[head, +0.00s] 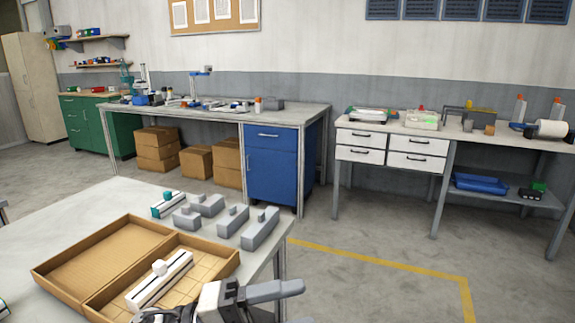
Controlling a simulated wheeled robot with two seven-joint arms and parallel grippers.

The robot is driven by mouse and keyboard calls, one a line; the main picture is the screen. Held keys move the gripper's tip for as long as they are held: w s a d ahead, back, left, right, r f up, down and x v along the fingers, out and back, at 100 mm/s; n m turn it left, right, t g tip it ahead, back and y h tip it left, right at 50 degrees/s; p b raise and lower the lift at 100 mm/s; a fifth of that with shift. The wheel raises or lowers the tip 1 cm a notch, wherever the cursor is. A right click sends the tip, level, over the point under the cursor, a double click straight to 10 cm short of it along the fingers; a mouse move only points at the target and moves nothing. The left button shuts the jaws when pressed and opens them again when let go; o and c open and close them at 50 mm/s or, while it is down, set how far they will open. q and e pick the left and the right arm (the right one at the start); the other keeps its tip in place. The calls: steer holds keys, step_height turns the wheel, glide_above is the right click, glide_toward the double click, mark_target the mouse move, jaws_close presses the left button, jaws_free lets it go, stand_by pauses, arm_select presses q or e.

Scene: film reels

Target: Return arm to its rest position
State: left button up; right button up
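My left gripper (298,305) is at the bottom centre, past the table's near right corner, with its fingers pointing right. One grey finger shows clearly and the tip of the other shows at the bottom edge, with a gap between them and nothing held. Part of my dark wrist shows to its left, in front of the open box (58,290). A white bar-shaped piece (160,281) with a small block on top lies in the box's right half, apart from the gripper. My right gripper is not in view.
Behind the box on the table (110,195) stand several grey block pieces (260,230) and a teal-and-white piece (168,204). A blue cabinet workbench (272,165) and a white-drawer bench (400,150) stand at the back. The floor right of the table is clear, with a yellow line.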

arm_select(q)
steer(key=w+a+f+n+t+y+b, duration=0.1)
steer(key=a+f+n+t+y, duration=0.35)
steer(key=n+t, duration=0.5)
steer(key=w+a+f+n+t+y, duration=0.1)
steer(key=a+f+n+t+y, duration=0.35)
steer(key=n, duration=0.85)
steer(key=s+a+f+n+g+y, duration=0.2)
steer(key=s+f+n+y, duration=0.2)
steer(key=f, duration=0.5)
steer(key=s+a+f+n+g+y+b, duration=0.1)
steer(key=s+a+f+n+g+y, duration=0.2)
steer(key=s+f+n, duration=0.3)
step_height(320, 180, down, 4)
steer(key=shift+s+f+y, duration=0.1)
steer(key=shift+s+y, duration=0.5)
steer(key=shift+s, duration=0.15)
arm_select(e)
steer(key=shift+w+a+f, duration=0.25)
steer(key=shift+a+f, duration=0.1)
